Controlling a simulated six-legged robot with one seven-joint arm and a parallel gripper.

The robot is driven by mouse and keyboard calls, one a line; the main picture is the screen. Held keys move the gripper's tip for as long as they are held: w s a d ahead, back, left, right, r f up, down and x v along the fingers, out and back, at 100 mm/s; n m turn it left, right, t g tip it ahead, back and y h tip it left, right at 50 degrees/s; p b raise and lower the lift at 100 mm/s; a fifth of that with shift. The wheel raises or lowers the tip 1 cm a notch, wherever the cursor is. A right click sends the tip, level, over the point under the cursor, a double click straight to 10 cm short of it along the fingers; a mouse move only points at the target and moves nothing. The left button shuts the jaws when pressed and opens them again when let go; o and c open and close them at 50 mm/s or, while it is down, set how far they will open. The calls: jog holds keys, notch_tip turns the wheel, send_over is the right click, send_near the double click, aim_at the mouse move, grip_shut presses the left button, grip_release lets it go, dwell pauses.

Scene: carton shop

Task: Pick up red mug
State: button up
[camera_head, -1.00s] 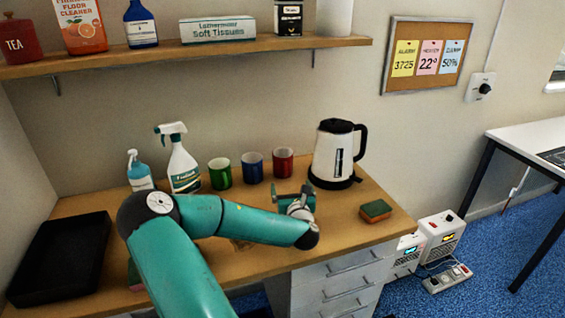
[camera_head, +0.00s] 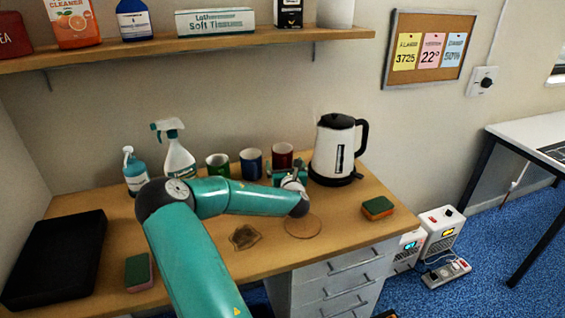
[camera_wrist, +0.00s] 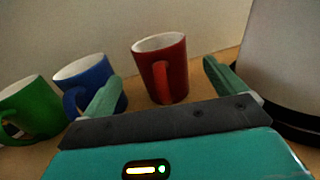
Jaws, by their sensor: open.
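The red mug (camera_head: 282,155) stands upright on the wooden counter, between the blue mug and the kettle. In the wrist view the red mug (camera_wrist: 172,72) is beyond and between my two fingers, with its handle facing me. My gripper (camera_head: 288,174) is just in front of the red mug and hides its lower part in the head view. In the wrist view my gripper (camera_wrist: 157,88) is open and empty, its left finger near the blue mug and its right finger near the kettle. I cannot tell how far the fingertips are from the red mug.
The blue mug (camera_head: 251,163) and green mug (camera_head: 218,166) stand left of the red one. The white kettle (camera_head: 335,150) stands close on the right. Spray bottles are further left. A sponge (camera_head: 377,208), a round coaster (camera_head: 303,226) and a black tray (camera_head: 55,260) lie on the counter.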

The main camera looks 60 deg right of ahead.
aim_at(283, 156)
jog(key=x, duration=0.4)
jog(key=shift+w+d, duration=0.15)
jog(key=shift+d, duration=0.25)
jog(key=shift+c, duration=0.3)
jog(key=c, duration=1.1)
jog(key=shift+r, duration=0.15)
jog(key=shift+c, duration=0.6)
